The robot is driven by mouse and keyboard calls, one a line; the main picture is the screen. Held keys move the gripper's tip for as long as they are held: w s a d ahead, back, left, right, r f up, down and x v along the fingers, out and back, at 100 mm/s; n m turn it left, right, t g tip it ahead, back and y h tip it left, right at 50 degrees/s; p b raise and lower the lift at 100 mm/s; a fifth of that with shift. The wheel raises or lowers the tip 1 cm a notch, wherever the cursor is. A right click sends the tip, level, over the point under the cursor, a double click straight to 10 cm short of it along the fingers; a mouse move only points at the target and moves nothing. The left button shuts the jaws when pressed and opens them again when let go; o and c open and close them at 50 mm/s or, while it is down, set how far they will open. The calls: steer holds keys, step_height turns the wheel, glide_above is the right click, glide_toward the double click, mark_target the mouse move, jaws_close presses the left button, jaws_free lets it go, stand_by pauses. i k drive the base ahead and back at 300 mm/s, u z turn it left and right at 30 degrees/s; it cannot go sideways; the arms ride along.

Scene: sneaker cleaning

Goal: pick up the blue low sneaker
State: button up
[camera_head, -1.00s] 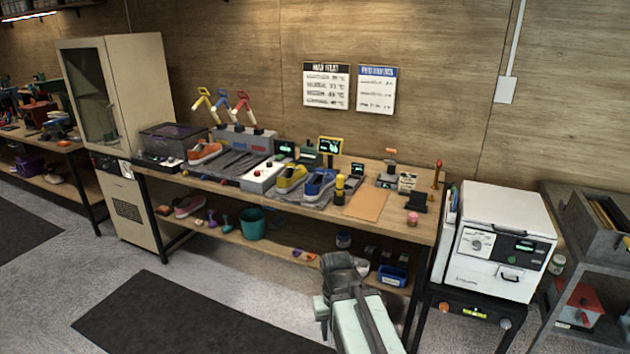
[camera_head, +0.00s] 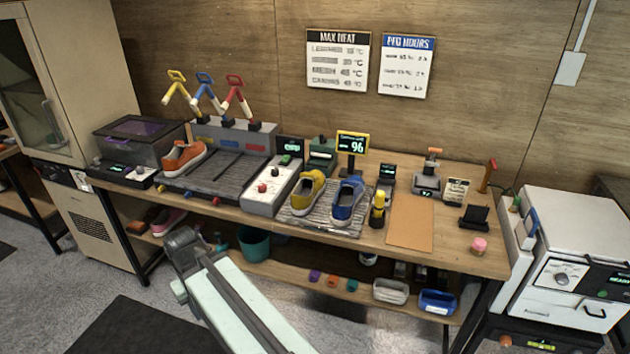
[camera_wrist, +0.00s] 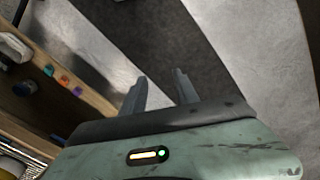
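The blue low sneaker (camera_head: 346,200) sits upright on a grey ribbed mat (camera_head: 322,217) on the workbench, at its front middle. A yellow sneaker (camera_head: 308,192) stands just to its left on the same mat. My gripper (camera_wrist: 161,76) shows in the wrist view with its two fingers apart and nothing between them. It points down over the floor in front of the bench, away from the sneaker. In the head view my arm reaches up from the bottom, and its fingers cannot be made out there. The blue sneaker is not recognisable in the wrist view.
A black and yellow bottle (camera_head: 377,209) stands close to the blue sneaker's right. A yellow display (camera_head: 352,144) stands behind it. An orange sneaker (camera_head: 183,158) is farther left. A brown board (camera_head: 410,222) lies flat to the right. A lower shelf holds bins, including a blue bin (camera_head: 438,302).

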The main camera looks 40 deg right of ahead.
mark_target(349, 192)
steer(key=i, duration=0.95)
steer(key=z, duration=0.2)
